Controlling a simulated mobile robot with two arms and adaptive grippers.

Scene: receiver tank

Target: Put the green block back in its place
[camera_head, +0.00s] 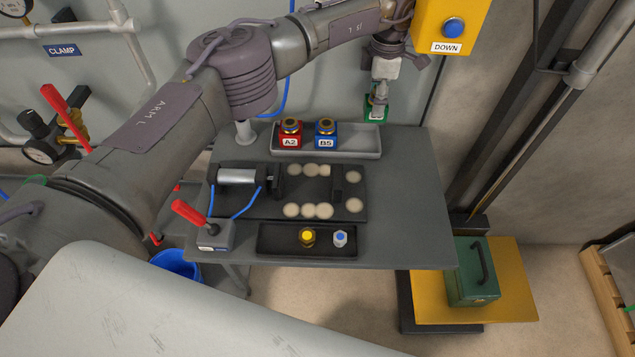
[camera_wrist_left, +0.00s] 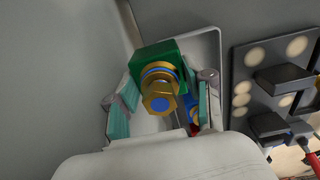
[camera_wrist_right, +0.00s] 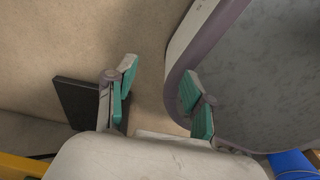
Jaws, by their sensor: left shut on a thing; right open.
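The green block (camera_wrist_left: 178,52) carries a brass fitting with a blue ring, seen from the left wrist. My left gripper (camera_wrist_left: 160,98) is shut on it, with teal finger pads on either side of the fitting. In the head view the gripper (camera_head: 378,92) points down, and the green block (camera_head: 368,114) hangs by the tray's back right end; I cannot tell its exact height. The grey tray (camera_head: 367,146) holds a red block A2 (camera_head: 290,141) and a blue block B5 (camera_head: 326,140) on its left; its right part is empty. My right gripper (camera_wrist_right: 158,88) is open and empty.
A black fixture (camera_head: 232,207) with pale discs and a cylinder lies before the tray. A dark tray (camera_head: 275,246) holds a yellow-topped and a blue-topped piece. A yellow box marked DOWN (camera_head: 427,25) hangs close to my left gripper. The table's right side is clear.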

